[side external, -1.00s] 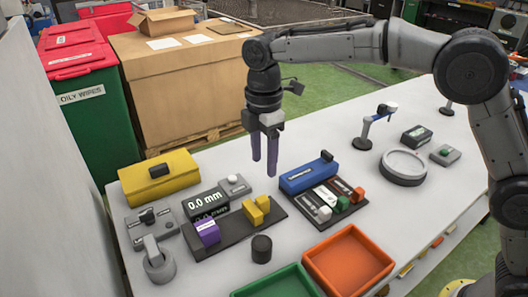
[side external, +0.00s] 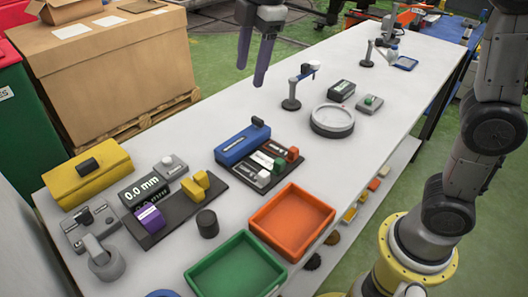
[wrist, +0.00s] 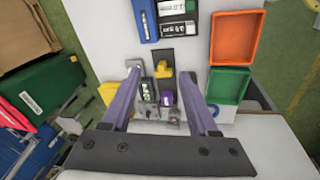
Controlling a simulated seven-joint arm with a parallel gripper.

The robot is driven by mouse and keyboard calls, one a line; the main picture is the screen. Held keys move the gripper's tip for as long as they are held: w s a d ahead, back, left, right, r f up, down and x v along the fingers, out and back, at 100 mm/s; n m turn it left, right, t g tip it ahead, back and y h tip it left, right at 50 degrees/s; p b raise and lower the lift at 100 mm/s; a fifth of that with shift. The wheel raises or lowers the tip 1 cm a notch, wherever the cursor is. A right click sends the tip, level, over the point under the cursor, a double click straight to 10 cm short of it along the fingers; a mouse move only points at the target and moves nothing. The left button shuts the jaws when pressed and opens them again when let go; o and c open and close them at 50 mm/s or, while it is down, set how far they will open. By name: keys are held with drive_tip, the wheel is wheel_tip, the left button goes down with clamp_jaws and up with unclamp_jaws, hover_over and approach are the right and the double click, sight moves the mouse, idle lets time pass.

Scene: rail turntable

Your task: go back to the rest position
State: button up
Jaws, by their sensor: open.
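My gripper (side external: 256,62) hangs at the top of the side external view, above the far side of the white table (side external: 330,175). Its two purple fingers point down, stand apart and hold nothing. In the wrist view my gripper (wrist: 168,112) shows both fingers spread, with the table fixtures seen far below between them. No object touches the fingers. My gripper is well above the table top.
A display block reading 0.0 mm (side external: 145,188), yellow case (side external: 85,175), blue case (side external: 242,142), round grey dish (side external: 332,121), small stand (side external: 291,103), orange tray (side external: 327,211) and green tray (side external: 268,262) occupy the table. A cardboard box (side external: 115,85) stands behind.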

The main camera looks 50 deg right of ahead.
drive_tip(key=s+d+m+t, duration=0.1)
drive_tip(key=s+d+m, duration=0.25)
drive_tip(key=s, duration=0.45)
drive_tip(key=s+d+m+t, duration=0.1)
drive_tip(key=s+d+m, duration=0.2)
drive_tip(key=s+d, duration=0.3)
drive_tip(key=s+f+m+t, duration=0.1)
drive_tip(key=s+f+m, duration=0.8)
drive_tip(key=f, duration=0.1)
drive_tip(key=shift+d+h, duration=0.15)
drive_tip(key=shift+h, duration=0.15)
